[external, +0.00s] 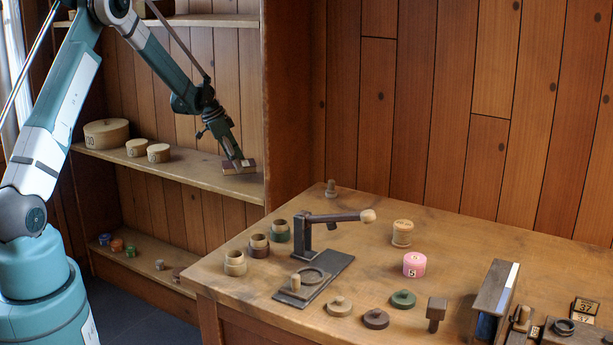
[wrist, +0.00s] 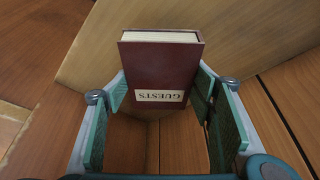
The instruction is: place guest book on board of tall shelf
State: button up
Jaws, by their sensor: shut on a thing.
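The guest book is a small dark red block with a cream "GUESTS" label, seen between my fingers in the wrist view (wrist: 160,72). In the external view the guest book (external: 239,167) is at the right end of the middle board (external: 190,168) of the tall shelf. My gripper (external: 236,158) is shut on the book from above; its fingers also show in the wrist view (wrist: 160,105). The book is at or just above the board; I cannot tell whether it touches. The shelf's side wall (external: 290,90) stands just right of it.
Round wooden boxes (external: 106,133) stand on the left of the same board, with bare board between them and the book. An upper board (external: 215,20) and a lower board (external: 140,263) with small spools are in the shelf. A workbench (external: 240,300) with a press and spools stands in front.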

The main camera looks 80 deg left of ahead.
jog(key=shift+f, duration=1.45)
jog(key=shift+f+b, duration=0.2)
jog(key=shift+b, duration=0.15)
jog(key=o, duration=1)
jog(key=shift+r, duration=0.1)
jog(key=shift+r, duration=0.1)
jog(key=p+v, duration=0.1)
jog(key=v, duration=1.1)
jog(key=shift+p, duration=0.35)
